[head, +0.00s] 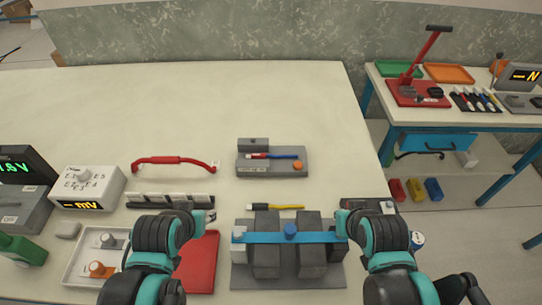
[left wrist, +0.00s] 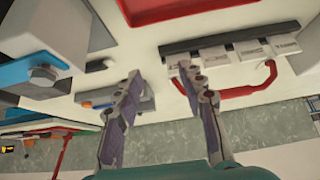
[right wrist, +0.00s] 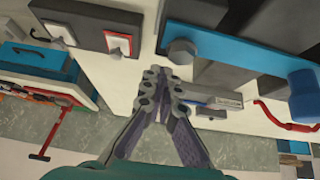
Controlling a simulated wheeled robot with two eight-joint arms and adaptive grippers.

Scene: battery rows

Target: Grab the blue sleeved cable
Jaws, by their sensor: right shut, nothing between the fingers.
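A thin cable with a blue sleeved stretch (head: 286,156), a red stretch and a pale end lies on a grey fixture (head: 300,170) at the middle back of the bench. In the left wrist view, the fixture shows partly behind a finger, with a bit of blue (left wrist: 108,97). My left gripper (head: 208,216) is open and empty, in front of the row of white-sided blocks; its spread fingers show in the left wrist view (left wrist: 160,80). My right gripper (head: 344,212) is shut and empty, by the right end of the blue bar; it also shows in the right wrist view (right wrist: 165,78).
A blue bar (head: 262,238) with a blue knob spans grey blocks between my grippers. A yellow cable (head: 287,207) lies behind them. A red handle-like cable (head: 175,160) lies at back left, near the white-sided blocks (head: 165,199). The back of the bench is clear.

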